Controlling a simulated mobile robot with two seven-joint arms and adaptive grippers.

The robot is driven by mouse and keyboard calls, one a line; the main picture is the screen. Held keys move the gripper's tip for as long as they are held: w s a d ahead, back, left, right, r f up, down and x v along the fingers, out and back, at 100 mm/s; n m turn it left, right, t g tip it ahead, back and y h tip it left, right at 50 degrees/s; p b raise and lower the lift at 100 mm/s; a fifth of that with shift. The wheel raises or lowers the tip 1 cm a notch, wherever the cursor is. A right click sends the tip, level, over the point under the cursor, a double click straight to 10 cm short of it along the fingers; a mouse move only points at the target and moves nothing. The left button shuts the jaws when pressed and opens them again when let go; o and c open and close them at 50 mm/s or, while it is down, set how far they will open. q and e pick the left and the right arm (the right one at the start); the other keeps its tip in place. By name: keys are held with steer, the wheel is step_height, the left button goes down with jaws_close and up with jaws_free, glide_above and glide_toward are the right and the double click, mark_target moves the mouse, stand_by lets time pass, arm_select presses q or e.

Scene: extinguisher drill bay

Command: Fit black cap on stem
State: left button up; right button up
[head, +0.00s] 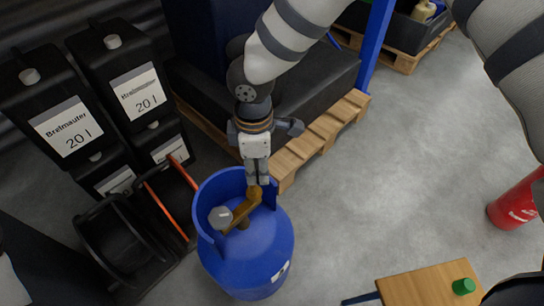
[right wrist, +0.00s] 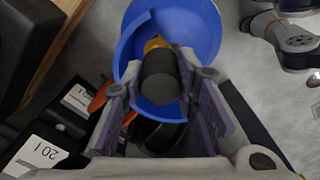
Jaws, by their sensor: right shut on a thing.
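A blue gas cylinder (head: 250,258) stands on the floor in the head view, with an open collar around its top. A brass valve (head: 240,213) with a grey handwheel (head: 220,217) sits inside the collar; a bit of brass also shows in the right wrist view (right wrist: 154,43). My right gripper (head: 257,180) points down at the valve's far end, inside the collar. In the right wrist view its fingers are shut on the black cap (right wrist: 160,76), which lies in line with the brass. I cannot tell whether cap and brass touch. My left gripper is not seen.
Black canisters (head: 64,120) and a hose reel (head: 120,235) stand left of the cylinder. A wooden pallet (head: 318,135) lies behind it. A small wooden table (head: 415,287) with a green cap (head: 463,286) is at front right. A red extinguisher (head: 515,205) stands at right; floor between is clear.

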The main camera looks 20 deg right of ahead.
steer(key=shift+w+a+r+n+p, duration=0.4)
steer(key=shift+w+r+n+p, duration=0.2)
steer(key=shift+n, duration=0.5)
steer(key=shift+f, duration=0.25)
step_height(320, 180, down, 3)
steer(key=shift+s+f+b, duration=0.1)
steer(key=shift+b, duration=0.75)
steer(key=shift+a+f+b, duration=0.1)
steer(key=shift+f+b, duration=0.2)
steer(key=shift+f, duration=0.15)
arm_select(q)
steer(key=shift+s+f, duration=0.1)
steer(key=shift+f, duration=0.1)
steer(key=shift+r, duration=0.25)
arm_select(e)
steer(key=shift+f, duration=0.2)
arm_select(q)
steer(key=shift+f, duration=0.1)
arm_select(e)
steer(key=shift+f, duration=0.15)
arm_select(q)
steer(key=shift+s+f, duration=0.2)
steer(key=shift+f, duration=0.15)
arm_select(e)
steer(key=shift+f, duration=1.1)
